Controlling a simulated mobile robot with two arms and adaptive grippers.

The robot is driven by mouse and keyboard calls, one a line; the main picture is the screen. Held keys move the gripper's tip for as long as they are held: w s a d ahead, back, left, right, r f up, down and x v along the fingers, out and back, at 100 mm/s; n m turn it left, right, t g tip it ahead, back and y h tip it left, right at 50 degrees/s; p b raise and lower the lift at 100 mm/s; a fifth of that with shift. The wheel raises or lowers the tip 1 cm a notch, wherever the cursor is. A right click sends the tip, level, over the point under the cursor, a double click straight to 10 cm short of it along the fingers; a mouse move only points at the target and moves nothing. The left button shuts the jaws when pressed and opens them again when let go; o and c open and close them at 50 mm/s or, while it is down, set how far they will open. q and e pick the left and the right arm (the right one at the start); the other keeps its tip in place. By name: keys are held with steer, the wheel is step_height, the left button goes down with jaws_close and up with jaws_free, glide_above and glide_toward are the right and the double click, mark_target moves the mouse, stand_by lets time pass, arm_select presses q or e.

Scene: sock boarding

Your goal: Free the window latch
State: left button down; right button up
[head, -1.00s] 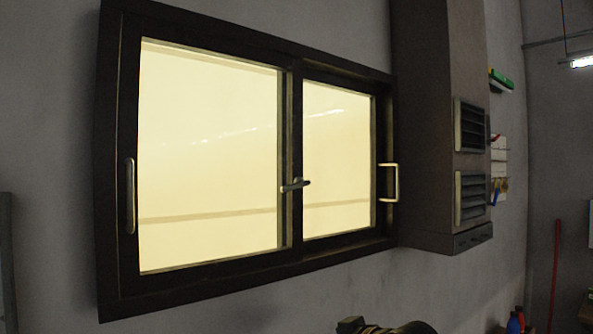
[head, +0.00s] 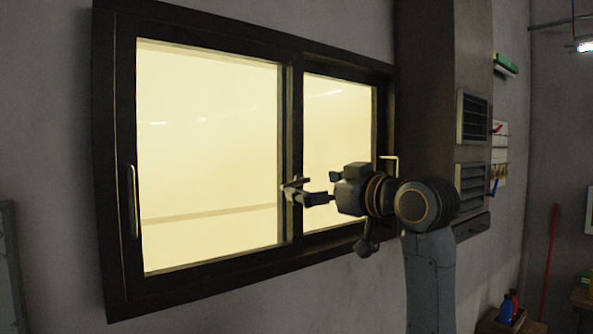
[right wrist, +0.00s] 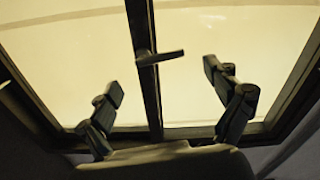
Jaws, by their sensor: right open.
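The window latch (head: 295,183) is a small dark lever on the middle stile between the two panes. It lies roughly sideways, and my right gripper partly overlaps it in the head view. The right wrist view shows the latch (right wrist: 160,57) whole, lying across the dark stile. My right gripper (head: 309,198) has come up before the window at the latch. In the right wrist view its two fingers (right wrist: 168,92) are spread wide and empty, with the latch beyond and between them. Whether a finger touches the latch I cannot tell. My left gripper is not in view.
The dark sliding window frame (head: 205,279) has a long handle (head: 132,202) at its left and another handle (head: 391,160) at its right, partly hidden by my arm. A boxed column with vents (head: 473,117) stands right of the window. The wall below the window is clear.

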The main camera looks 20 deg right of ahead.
mark_target(298, 183)
steer(key=p+x, duration=0.2)
steer(key=x, duration=0.2)
steer(key=shift+w+a+r, duration=0.1)
steer(key=shift+w+r, duration=0.05)
steer(key=shift+w, duration=0.1)
steer(key=shift+w+a+f, duration=0.2)
steer(key=shift+w, duration=0.45)
